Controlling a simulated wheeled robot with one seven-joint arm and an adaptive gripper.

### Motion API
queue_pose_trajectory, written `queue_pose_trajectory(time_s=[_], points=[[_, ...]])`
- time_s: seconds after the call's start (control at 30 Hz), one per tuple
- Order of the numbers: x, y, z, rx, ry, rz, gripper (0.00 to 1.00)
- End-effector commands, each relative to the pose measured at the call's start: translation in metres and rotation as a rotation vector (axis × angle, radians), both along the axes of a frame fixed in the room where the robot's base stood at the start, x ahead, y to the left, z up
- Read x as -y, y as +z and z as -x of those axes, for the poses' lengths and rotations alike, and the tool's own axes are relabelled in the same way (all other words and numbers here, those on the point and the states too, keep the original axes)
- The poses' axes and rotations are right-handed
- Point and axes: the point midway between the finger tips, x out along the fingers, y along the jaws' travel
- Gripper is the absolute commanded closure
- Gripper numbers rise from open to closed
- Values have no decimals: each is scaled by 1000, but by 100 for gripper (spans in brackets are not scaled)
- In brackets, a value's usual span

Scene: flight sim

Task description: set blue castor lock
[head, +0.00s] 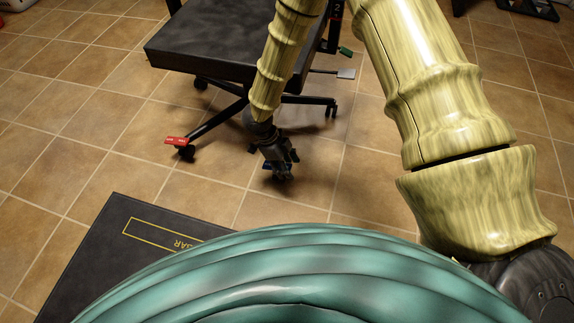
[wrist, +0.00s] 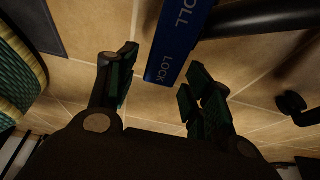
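The blue castor lock (wrist: 176,45) is a blue tab with pale lettering, "LOCK" and "ROLL", at the top centre of the wrist view. It lies beyond and between the open fingers of my gripper (wrist: 158,90), which show no contact with it. In the head view my gripper (head: 283,172) hangs low over the tiles by the chair base, and a small bit of blue shows beside it; the rest of the lock is hidden there. A red castor tab (head: 177,141) sits on a leg of the black chair (head: 215,48), left of my gripper.
A dark mat (head: 105,255) with a yellow outline lies at the lower left. Green (head: 345,51) and white (head: 346,73) tabs stick out at the chair's right. A dark castor (wrist: 292,103) shows at right in the wrist view. Tiled floor is clear left of the chair.

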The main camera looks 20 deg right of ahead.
Motion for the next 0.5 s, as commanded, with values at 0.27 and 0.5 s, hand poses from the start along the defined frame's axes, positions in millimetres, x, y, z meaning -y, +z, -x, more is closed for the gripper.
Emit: queue_pose_trajectory(time_s=[0.27,0.5], points=[[0,0,0,0,0,0,94],[2,2,0,21,-1,-29,94]])
